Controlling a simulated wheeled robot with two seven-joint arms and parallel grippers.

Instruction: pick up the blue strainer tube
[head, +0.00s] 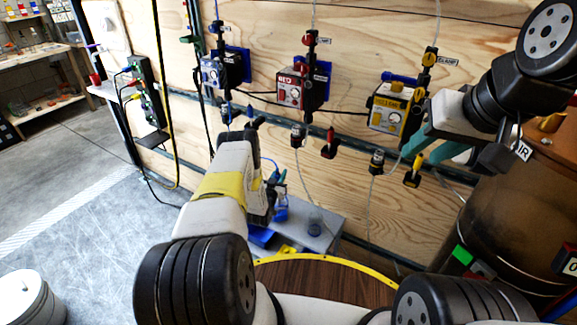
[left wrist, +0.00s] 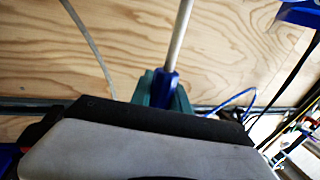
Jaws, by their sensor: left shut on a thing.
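The blue strainer tube (left wrist: 164,84), a blue end piece with a pale tube rising from it, shows in the left wrist view between the teal fingers of my left gripper (left wrist: 162,95). My left gripper is shut on the blue piece. In the head view my left arm reaches up to the wall below the blue pump box (head: 222,70); its fingers and the held piece are mostly hidden behind the wrist. My right gripper (head: 430,148) has its teal fingers apart in front of the wall, near the yellow pump box (head: 388,108), with nothing seen between them.
A red pump box (head: 290,90) hangs between the blue and yellow ones, with hoses and valves below. A grey bench (head: 318,232) with blue parts stands behind my left arm. A round yellow-rimmed wooden top (head: 335,275) is near me. A dark barrel (head: 500,230) stands at right.

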